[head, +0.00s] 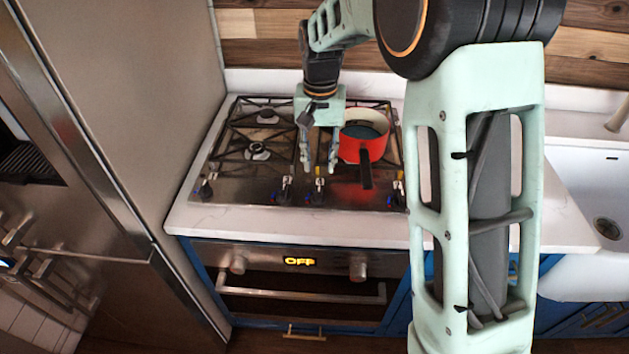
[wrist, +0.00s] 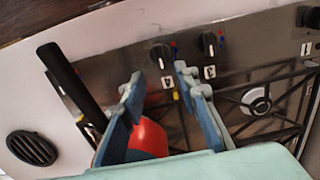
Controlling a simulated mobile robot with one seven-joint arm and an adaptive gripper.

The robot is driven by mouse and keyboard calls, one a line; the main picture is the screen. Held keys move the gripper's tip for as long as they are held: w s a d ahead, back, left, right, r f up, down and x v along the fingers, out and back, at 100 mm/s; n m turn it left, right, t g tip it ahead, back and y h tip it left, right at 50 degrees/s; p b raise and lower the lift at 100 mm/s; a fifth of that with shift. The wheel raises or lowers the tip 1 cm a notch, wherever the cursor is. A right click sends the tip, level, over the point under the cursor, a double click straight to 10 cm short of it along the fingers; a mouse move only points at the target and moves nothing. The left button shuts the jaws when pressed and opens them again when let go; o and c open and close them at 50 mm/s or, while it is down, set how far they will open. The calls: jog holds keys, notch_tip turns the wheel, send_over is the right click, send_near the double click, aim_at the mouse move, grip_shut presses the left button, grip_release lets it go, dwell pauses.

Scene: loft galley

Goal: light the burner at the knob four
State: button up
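My gripper (head: 320,168) is open, fingers pointing down, over the front of the steel hob (head: 240,189). In the wrist view its two fingers (wrist: 157,80) stand apart with nothing between them but the hob. A black knob (wrist: 160,53) with a white label that looks like a 4 (wrist: 167,82) lies just beyond the fingertips; I cannot tell whether they touch it. That knob shows in the head view (head: 319,186) just below the fingers. Another knob (wrist: 209,42) is beside it. No flame is visible.
A red pot (head: 354,146) stands on the right burner, its black handle (head: 366,169) reaching over the front strip near my gripper. Another knob (head: 205,190) sits at the hob's left end. The oven display (head: 299,262) reads OFF. A fridge is at left, a sink (head: 590,185) at right.

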aim_at(319, 192)
notch_tip(319, 192, down, 10)
jog(key=shift+r+p, duration=0.15)
jog(key=shift+p, duration=0.35)
grip_shut()
